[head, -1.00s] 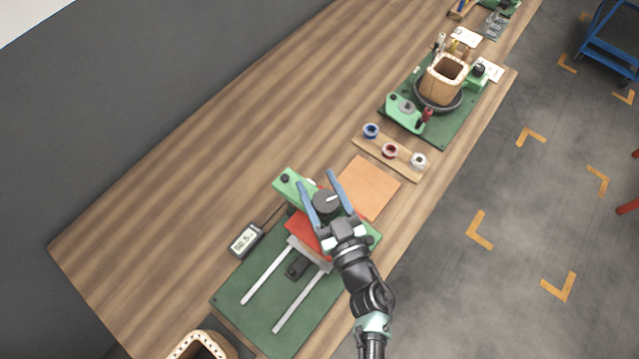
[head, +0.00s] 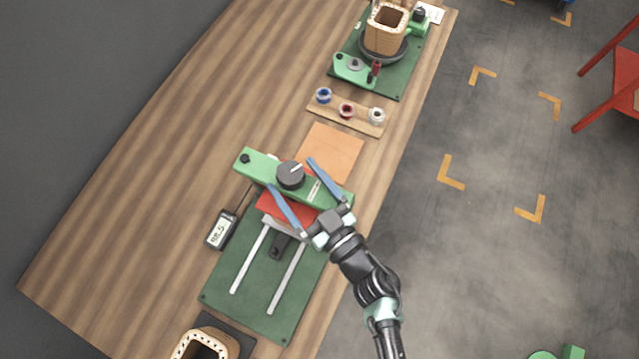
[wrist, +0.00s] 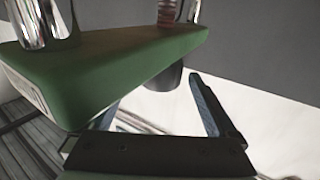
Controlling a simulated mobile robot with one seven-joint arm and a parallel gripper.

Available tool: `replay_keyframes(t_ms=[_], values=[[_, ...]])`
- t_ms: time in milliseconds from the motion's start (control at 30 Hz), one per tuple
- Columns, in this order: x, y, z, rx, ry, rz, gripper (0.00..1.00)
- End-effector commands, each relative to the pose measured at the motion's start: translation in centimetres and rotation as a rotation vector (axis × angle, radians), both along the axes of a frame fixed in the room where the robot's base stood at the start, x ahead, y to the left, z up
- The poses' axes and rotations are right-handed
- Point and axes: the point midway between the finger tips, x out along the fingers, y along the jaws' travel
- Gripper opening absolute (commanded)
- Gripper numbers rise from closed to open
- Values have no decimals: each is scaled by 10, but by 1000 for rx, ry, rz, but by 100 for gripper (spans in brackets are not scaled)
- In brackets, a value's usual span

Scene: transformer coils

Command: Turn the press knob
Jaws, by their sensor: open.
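The press knob (head: 290,174) is a dark round knob with a white pointer line aimed up and right in the head view. It sits on the green crossbar (head: 258,165) of the press, above a red block (head: 287,210). My gripper (head: 290,173) is open and empty. Its two blue fingers point at the knob from the lower right, with the tips level with its two sides; contact cannot be told. In the wrist view the crossbar (wrist: 110,62) fills the upper left. The knob (wrist: 164,80) shows partly below it, between the spread fingers (wrist: 153,92).
A small meter (head: 221,230) stands left of the press's green base (head: 225,275). Two metal rails lie on the base. An orange sheet (head: 330,150) and a spool board (head: 330,112) lie beyond. A wooden coil (head: 205,345) is at the near end.

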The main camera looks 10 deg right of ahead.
Motion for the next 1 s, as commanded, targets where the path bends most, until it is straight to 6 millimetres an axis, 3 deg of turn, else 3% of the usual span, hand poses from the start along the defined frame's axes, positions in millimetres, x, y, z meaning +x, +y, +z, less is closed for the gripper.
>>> replay_keyframes(t_ms=[200, 467, 867, 1000], values=[[-40, -19, -4, -1, 3, 0, 94], [-66, -31, -1, -1, 0, 1, 94], [-69, -33, 0, 0, -1, 0, 94], [-48, -26, 13, 8, -40, -33, 94]])
